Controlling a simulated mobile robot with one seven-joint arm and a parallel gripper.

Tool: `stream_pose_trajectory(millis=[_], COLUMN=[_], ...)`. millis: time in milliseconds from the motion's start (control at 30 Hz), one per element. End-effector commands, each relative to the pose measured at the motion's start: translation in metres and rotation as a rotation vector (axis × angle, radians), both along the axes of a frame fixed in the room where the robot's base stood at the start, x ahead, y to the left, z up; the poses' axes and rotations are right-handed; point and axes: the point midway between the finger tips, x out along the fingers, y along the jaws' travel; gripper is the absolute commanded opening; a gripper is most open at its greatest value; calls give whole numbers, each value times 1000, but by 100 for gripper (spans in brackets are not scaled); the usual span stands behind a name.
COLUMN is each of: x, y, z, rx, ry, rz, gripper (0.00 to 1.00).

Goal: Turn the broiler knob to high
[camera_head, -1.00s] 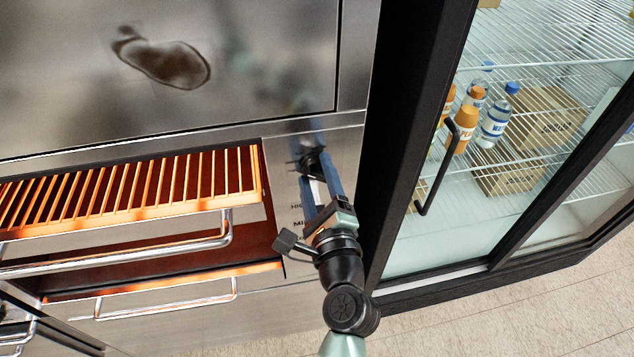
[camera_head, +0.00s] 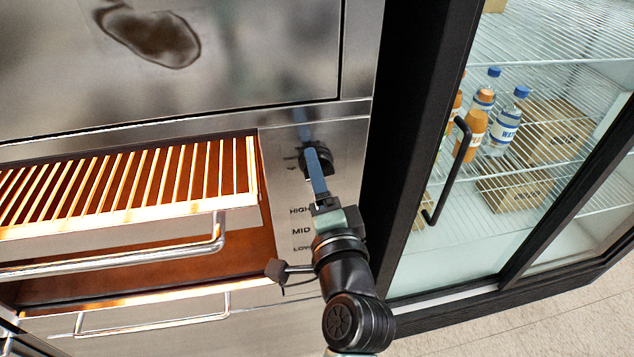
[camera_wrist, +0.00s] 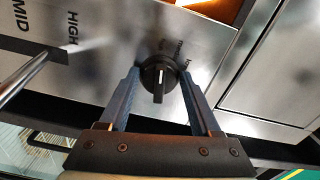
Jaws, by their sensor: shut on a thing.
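The round black broiler knob (camera_head: 316,160) is on the steel panel right of the glowing broiler. In the wrist view the knob (camera_wrist: 159,78) shows a white pointer line, close to vertical in the picture. My gripper (camera_head: 314,165) reaches up to the knob. In the wrist view, my gripper's (camera_wrist: 159,74) two blue fingers lie on either side of the knob and are shut on it. In the head view the fingers overlap almost edge-on and cover part of the knob.
HIGH, MID and LOW labels (camera_head: 300,231) run down the panel below the knob. The broiler rack (camera_head: 120,185) and its bar handle (camera_head: 120,262) are to the left. A glass-door fridge (camera_head: 440,250) with a black handle (camera_head: 448,170) stands close on the right.

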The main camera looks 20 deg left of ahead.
Motion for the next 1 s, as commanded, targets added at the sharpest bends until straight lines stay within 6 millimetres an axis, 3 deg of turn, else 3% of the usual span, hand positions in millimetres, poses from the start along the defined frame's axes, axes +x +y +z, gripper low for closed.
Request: stream_pose_trajectory(millis=[733,767,900,1000], x=[0,0,0,0], y=[0,0,0,0], z=[0,0,0,0], rx=[-72,-72,-71,-70], ry=[-49,-49,-48,-48], rz=[0,0,0,0], gripper=[9,70,94,94])
